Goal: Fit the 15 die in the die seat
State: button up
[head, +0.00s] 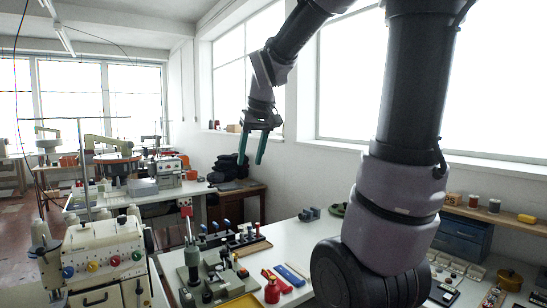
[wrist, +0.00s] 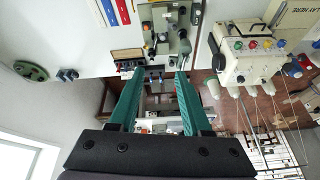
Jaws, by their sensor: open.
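My gripper (head: 251,161) is raised high over the far end of the white worktable, with its two green fingers apart and nothing between them. Its fingers also show in the wrist view (wrist: 159,74). A grey-green bench press (head: 194,262) stands on the worktable and appears at the top of the wrist view (wrist: 168,28). A dark rack (head: 228,241) with several upright dark pieces, some blue-topped, stands behind it. No number is readable, so I cannot tell which piece is the 15 die. I cannot make out the die seat.
The white worktable (head: 306,238) has bare room right of the rack. A cream machine with coloured knobs (head: 103,256) stands at left. My arm hides part of the right side.

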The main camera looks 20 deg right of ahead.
jog(key=s+r+m+t+y, duration=0.1)
jog(key=s+m, duration=0.3)
jog(key=s, duration=1)
jog(key=shift+d+r+t, duration=0.3)
jog(key=shift+t, duration=0.4)
